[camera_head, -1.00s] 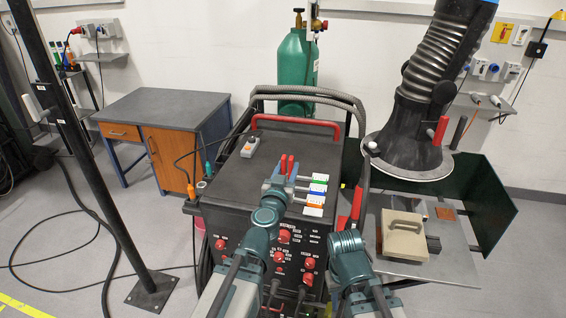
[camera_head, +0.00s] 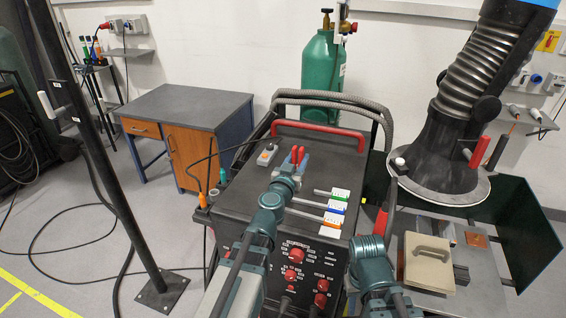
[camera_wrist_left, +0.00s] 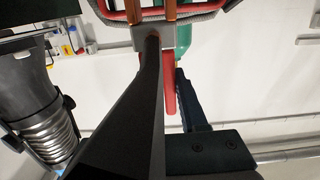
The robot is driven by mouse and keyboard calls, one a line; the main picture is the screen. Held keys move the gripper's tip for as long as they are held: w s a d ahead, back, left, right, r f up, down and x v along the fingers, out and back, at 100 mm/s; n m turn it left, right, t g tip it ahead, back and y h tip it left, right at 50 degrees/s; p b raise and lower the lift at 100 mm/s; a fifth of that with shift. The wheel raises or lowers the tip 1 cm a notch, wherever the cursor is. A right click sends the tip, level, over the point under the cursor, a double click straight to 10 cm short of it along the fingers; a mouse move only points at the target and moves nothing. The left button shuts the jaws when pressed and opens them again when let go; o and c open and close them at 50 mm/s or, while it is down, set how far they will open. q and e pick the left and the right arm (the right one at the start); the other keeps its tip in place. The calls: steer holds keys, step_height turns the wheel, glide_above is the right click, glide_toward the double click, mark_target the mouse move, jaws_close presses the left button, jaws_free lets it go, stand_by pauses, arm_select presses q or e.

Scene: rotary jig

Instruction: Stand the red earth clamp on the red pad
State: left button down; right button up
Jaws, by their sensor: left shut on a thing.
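The red earth clamp (camera_head: 298,156) is in my left gripper (camera_head: 289,170), above the black top of the welding machine. Its two red handles point up in the head view. In the left wrist view, a red handle (camera_wrist_left: 170,92) shows beside the large black finger, with copper-coloured prongs and a grey block (camera_wrist_left: 150,38) at the top. My left gripper is shut on the clamp. I cannot make out the red pad; the left arm and gripper hide part of the machine top. My right arm's teal wrist is at the lower right, its fingers not visible.
Tags with green, blue and orange stripes (camera_head: 335,207) lie right of the left gripper. A grey remote (camera_head: 267,155) lies left of it. A red bar handle (camera_head: 318,130) crosses the machine's back. The fume hood (camera_head: 440,165) and a beige block (camera_head: 430,262) are at the right.

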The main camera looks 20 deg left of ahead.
arm_select(q)
steer(key=w+a, duration=0.5)
steer(key=a, duration=0.1)
steer(key=shift+a+f+b, duration=0.25)
steer(key=shift+f+b, duration=0.05)
steer(key=shift+f, duration=0.05)
steer(key=f+b, duration=0.2)
steer(key=a+f+b, duration=0.1)
steer(key=f+b, duration=0.1)
steer(key=shift+w, duration=0.35)
steer(key=shift+r, duration=0.15)
steer(key=shift+c, duration=2.2)
jaws_free()
